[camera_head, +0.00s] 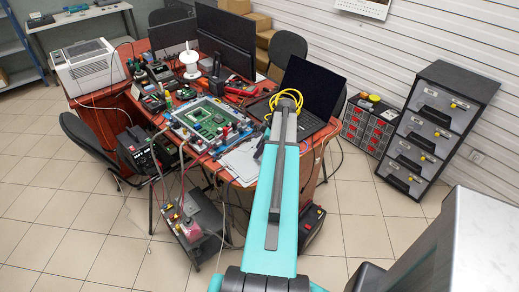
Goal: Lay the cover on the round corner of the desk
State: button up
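The reddish-brown desk (307,160) stands in the middle of the view, crowded with electronics. My turquoise and dark grey arm reaches up over its near right part and hides much of the near corner there. I cannot make out the fingers of my gripper at the far end of the arm. Coiled yellow cable or hose (289,94) shows at that end, in front of the laptop; I cannot tell whether it is held. I cannot pick out a cover. A pale sheet (241,161) lies at the front edge, left of my arm.
An open laptop (312,86), a monitor (226,38) and a green circuit board (207,118) crowd the desk. A chair (90,143) and a low cart (196,232) stand by it. A drawer cabinet (437,125) stands right. Tiled floor is free at lower left.

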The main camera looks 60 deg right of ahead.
jog(key=shift+r, duration=0.1)
jog(key=shift+r, duration=0.1)
jog(key=b+v, duration=0.3)
jog(key=v, duration=0.9)
dwell(0.9)
